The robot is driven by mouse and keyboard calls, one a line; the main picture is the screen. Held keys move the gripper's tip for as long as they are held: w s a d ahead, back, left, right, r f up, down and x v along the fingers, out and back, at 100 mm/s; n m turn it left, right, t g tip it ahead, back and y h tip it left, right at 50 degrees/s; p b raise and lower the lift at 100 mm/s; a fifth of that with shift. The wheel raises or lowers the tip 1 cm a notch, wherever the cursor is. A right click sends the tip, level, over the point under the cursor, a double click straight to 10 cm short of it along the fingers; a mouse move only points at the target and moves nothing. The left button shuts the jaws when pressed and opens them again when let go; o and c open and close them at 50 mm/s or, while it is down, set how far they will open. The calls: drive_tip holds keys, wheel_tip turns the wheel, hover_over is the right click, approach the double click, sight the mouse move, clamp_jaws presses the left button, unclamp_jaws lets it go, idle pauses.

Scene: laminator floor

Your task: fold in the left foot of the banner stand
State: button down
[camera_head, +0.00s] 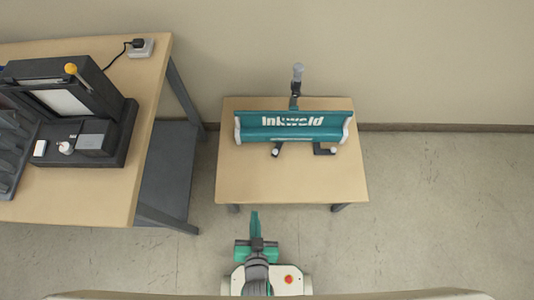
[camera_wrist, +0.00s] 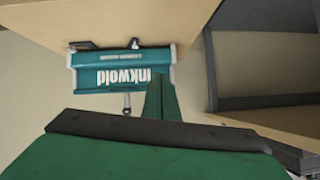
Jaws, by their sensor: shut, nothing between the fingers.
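The teal banner stand (camera_head: 294,127) with white "Inkwold" lettering stands on the small wooden table. Its left foot (camera_head: 276,151) is a short dark piece with a pale tip, sticking out from the front. Its right foot (camera_head: 325,151) is a dark L-shaped piece. In the wrist view the stand (camera_wrist: 118,76) appears upside down, with the left foot (camera_wrist: 134,43) and right foot (camera_wrist: 84,45) along its upper edge. My gripper (camera_head: 254,214) is shut and empty, in front of the table's near edge and apart from the stand. Its green fingers (camera_wrist: 161,98) show in the wrist view.
The small table (camera_head: 235,180) has clear top in front of the stand. A grey-tipped post (camera_head: 297,75) rises behind it. A larger table (camera_head: 150,100) at left carries a dark machine (camera_head: 70,100) and a power socket (camera_head: 141,48). The wall is close behind; floor right is free.

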drive_tip(key=w+a+f+m+g+h, duration=0.3)
drive_tip(key=w+f+g, duration=0.1)
drive_tip(key=w+f, duration=0.95)
drive_tip(key=w+r+m+g+h, duration=0.2)
drive_tip(key=w+m+h, duration=0.3)
drive_tip(key=w, duration=0.6)
drive_tip(key=shift+m, duration=0.3)
drive_tip(key=x, duration=0.9)
drive_tip(key=shift+w+a+f, duration=0.1)
drive_tip(key=shift+w+f, duration=0.1)
drive_tip(key=shift+f, duration=0.1)
drive_tip(key=shift+w+d+f, duration=0.15)
drive_tip(key=shift+w+d, duration=0.6)
drive_tip(key=shift+d, duration=0.15)
drive_tip(key=shift+w+d+f, duration=0.1)
drive_tip(key=shift+w+d, duration=0.3)
drive_tip(key=shift+d, duration=0.15)
drive_tip(key=shift+a, duration=0.15)
